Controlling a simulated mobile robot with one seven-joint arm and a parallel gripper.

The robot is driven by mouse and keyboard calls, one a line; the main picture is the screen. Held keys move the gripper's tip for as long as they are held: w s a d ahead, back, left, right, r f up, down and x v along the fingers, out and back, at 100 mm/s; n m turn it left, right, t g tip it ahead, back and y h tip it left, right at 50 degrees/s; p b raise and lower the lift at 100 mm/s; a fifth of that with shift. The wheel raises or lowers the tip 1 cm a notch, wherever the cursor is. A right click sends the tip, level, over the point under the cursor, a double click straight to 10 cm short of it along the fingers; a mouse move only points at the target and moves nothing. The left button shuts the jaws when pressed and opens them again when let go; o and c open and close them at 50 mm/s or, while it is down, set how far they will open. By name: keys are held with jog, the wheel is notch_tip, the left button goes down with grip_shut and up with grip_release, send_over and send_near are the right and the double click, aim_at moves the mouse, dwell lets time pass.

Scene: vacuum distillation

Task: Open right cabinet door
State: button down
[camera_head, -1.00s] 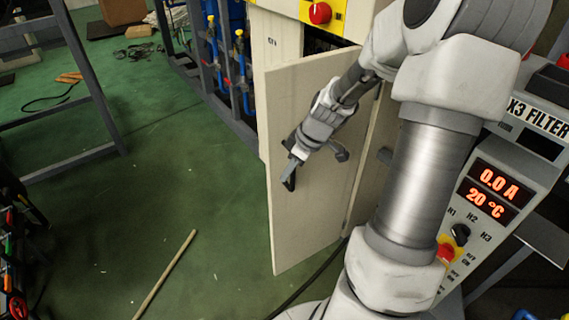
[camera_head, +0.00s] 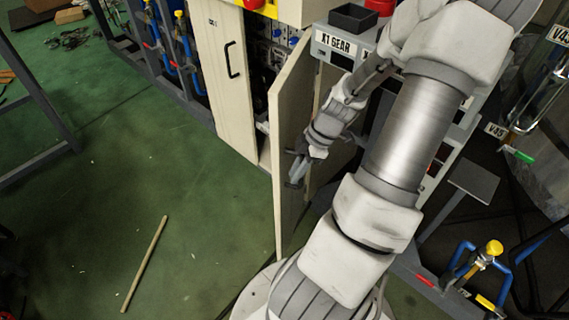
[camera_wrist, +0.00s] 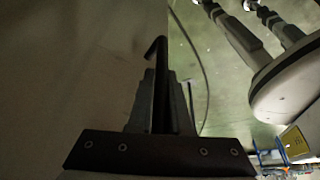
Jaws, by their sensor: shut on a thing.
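The right cabinet door (camera_head: 291,150) is a cream panel that stands swung well out from the cabinet, seen nearly edge-on in the head view. My gripper (camera_head: 295,178) is at the door's face, near its free edge. In the wrist view my gripper (camera_wrist: 160,95) is shut on the dark bar handle (camera_wrist: 159,60), with the door face (camera_wrist: 75,70) on the left. In the head view the handle is mostly hidden by the fingers. The left cabinet door (camera_head: 228,80) is closed and has a black handle (camera_head: 232,60).
The cabinet interior (camera_head: 268,75) shows behind the open door. A control unit labelled X1 GEAR (camera_head: 337,44) stands behind my arm. Valves and pipes (camera_head: 480,262) stand at the lower right.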

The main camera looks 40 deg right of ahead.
jog(key=shift+s+d, duration=0.1)
jog(key=shift+s, duration=0.2)
jog(key=c, duration=0.8)
grip_release()
jog(key=shift+c, duration=0.2)
jog(key=shift+w+r, duration=0.1)
